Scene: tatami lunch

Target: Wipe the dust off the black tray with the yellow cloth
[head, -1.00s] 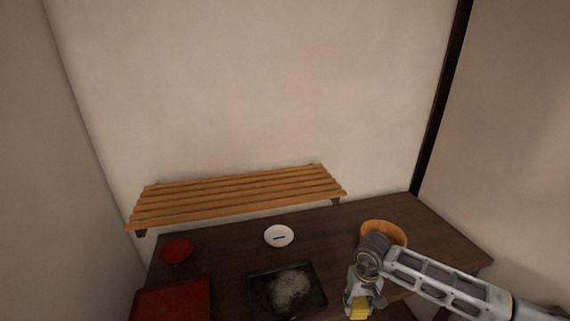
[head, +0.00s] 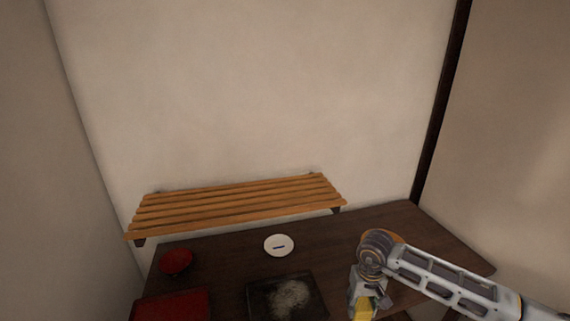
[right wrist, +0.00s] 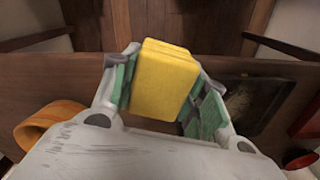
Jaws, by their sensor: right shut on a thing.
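The black tray (head: 259,303) lies on the dark table, with a pale grey patch of dust (head: 290,296) over its middle. In the right wrist view the tray (right wrist: 262,92) is at the right, beside the gripper. My right gripper (head: 364,304) is to the right of the tray in the head view. It is shut on the folded yellow cloth (right wrist: 163,78), which also shows below the fingers in the head view (head: 365,310). The cloth is apart from the tray. My left gripper is not in view.
A red tray (head: 172,306) and a red bowl (head: 176,261) are on the left of the table. A white dish (head: 278,245) with a dark mark stands behind the black tray. A wooden bowl (right wrist: 45,124) is near my right arm. A slatted shelf (head: 235,204) hangs on the wall.

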